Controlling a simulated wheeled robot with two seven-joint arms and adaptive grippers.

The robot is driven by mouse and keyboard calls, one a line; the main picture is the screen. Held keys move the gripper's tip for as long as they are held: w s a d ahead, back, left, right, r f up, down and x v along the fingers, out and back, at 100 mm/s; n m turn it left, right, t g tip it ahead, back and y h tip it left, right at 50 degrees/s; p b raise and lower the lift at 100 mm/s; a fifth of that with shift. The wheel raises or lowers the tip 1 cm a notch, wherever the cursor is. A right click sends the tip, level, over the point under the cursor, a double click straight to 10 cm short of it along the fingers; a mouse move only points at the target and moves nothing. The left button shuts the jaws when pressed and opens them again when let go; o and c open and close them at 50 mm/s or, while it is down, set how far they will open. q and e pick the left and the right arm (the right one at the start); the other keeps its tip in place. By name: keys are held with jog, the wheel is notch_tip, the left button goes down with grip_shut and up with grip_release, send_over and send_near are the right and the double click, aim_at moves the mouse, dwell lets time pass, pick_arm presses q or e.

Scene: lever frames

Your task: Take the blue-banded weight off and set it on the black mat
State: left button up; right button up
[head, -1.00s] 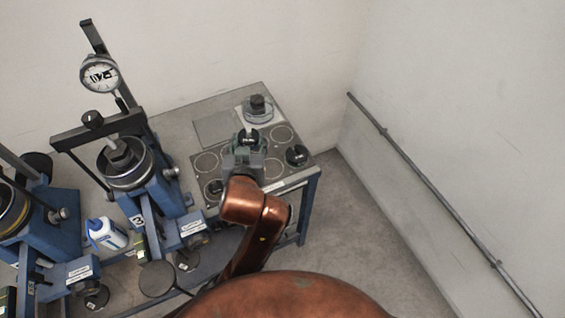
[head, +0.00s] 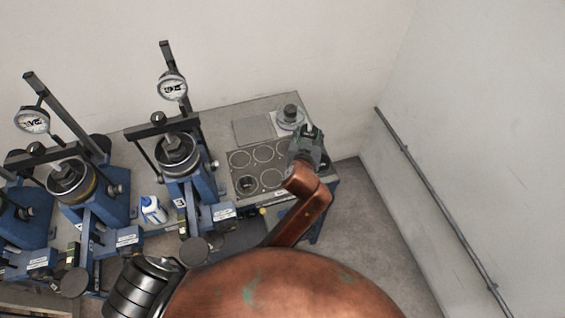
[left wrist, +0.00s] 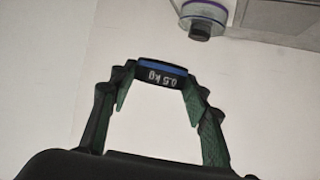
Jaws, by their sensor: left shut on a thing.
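My left gripper (head: 308,138) is at the right end of the bench in the head view. In the left wrist view, the gripper (left wrist: 157,88) is shut on a black weight with a blue band (left wrist: 161,74), marked 0.5 kg. The weight appears held clear of any surface, with pale plain background around it. In the head view the gripper hides it. A dark grey ring-marked board (head: 263,166) lies left of the gripper, and a plain grey square (head: 252,130) lies behind it. I cannot tell which is the black mat. My right gripper is not in view.
A dark knob-shaped thing on a clear round dish (head: 290,116) stands just behind the gripper. A dark weight (head: 245,183) sits on the board. Blue lever frames with dials (head: 172,86) and a white bottle (head: 153,209) stand to the left. A wall rail (head: 430,194) runs at the right.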

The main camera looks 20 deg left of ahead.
pick_arm(q)
jog(key=s+a+f+p, duration=0.2)
jog(key=f+p, duration=0.2)
jog(key=p, duration=0.1)
jog(key=s+a+f+m+h+p, duration=0.1)
jog(key=s+f+p, duration=0.2)
jog(key=f+p, duration=0.1)
jog(key=s+a+f+h+p, duration=0.1)
jog(key=s+a+f+p, duration=0.1)
jog(key=p, duration=0.4)
jog(key=shift+s+a+f+m, duration=0.2)
jog(key=shift+s+f, duration=0.2)
jog(key=shift+f, duration=0.05)
jog(key=shift+s+a+f+m, duration=0.15)
jog(key=shift+s+f+m, duration=0.05)
jog(key=shift+s+f, duration=0.2)
jog(key=shift+f+b, duration=0.35)
jog(key=shift+f, duration=0.25)
notch_tip(320, 180, down, 4)
jog(key=b, duration=0.3)
jog(key=shift+r, duration=0.15)
jog(key=shift+f+b, duration=0.55)
jog(key=shift+b, duration=0.1)
jog(key=shift+f, duration=0.1)
jog(key=shift+f+b, duration=0.5)
jog(key=shift+b, duration=0.1)
